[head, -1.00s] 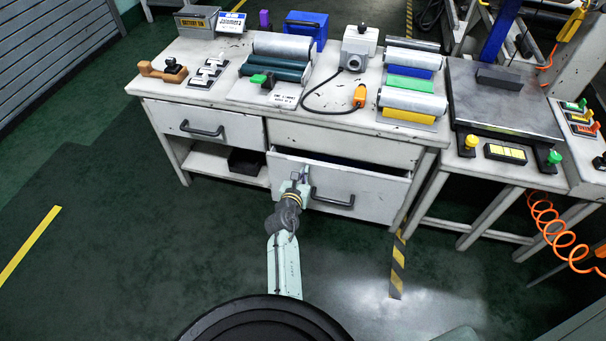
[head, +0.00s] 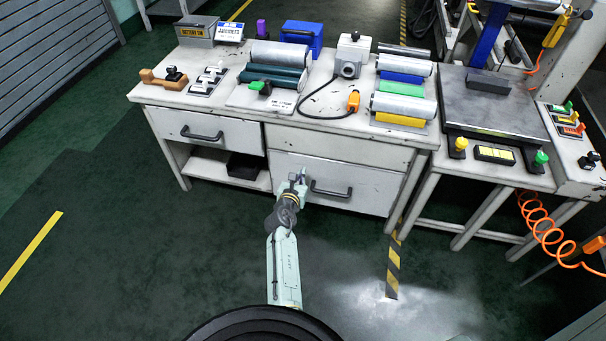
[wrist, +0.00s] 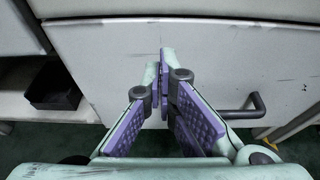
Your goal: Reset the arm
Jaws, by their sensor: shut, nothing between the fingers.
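My gripper (head: 302,174) is at the left part of the lower right drawer front (head: 375,188) of the white workbench, left of that drawer's dark handle (head: 331,191). In the wrist view the purple-padded fingers (wrist: 165,58) meet at their tips with nothing between them. The tips are at or very near the drawer front (wrist: 215,60); I cannot tell if they touch it. The handle (wrist: 243,109) is to the right of the fingers, apart from them. The drawer looks shut, with no open gap along its top edge.
The bench top holds rollers (head: 404,105), a grey box with a cable (head: 349,68), and a blue case (head: 303,36). A black bin (head: 244,166) sits on the shelf to the left. An orange coiled hose (head: 545,235) hangs at the right. The floor before the bench is clear.

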